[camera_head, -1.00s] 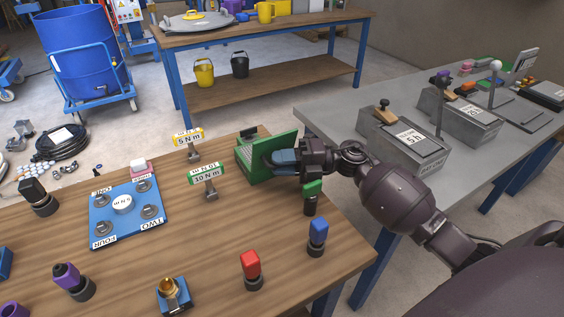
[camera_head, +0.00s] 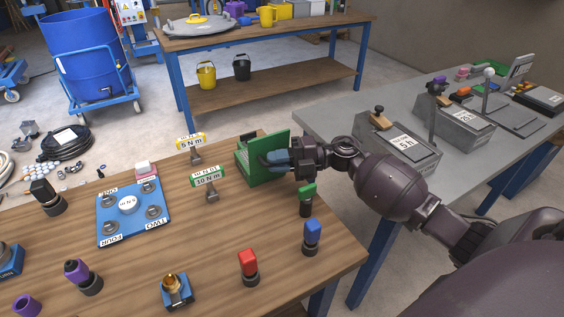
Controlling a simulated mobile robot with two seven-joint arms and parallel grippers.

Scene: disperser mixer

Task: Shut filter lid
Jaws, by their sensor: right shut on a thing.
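A green box (camera_head: 243,163) stands at the far right corner of the wooden bench, with an upright green panel (camera_head: 281,143) that looks like its raised lid. I cannot read any filter marking on it. My right gripper (camera_head: 271,161) reaches in from the right at this panel, its blue-grey fingers shut and in front of its lower part. They seem to hold the panel, but the exact contact is hidden. The inside of the box is mostly hidden by the panel and fingers. My left gripper is not in view.
Close by stand a green-topped peg (camera_head: 307,198), a blue peg (camera_head: 312,236), a red peg (camera_head: 248,264) and the 10 N m sign (camera_head: 207,178). A blue numbered plate (camera_head: 130,212) lies left. Grey boxes (camera_head: 398,150) stand on the right table.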

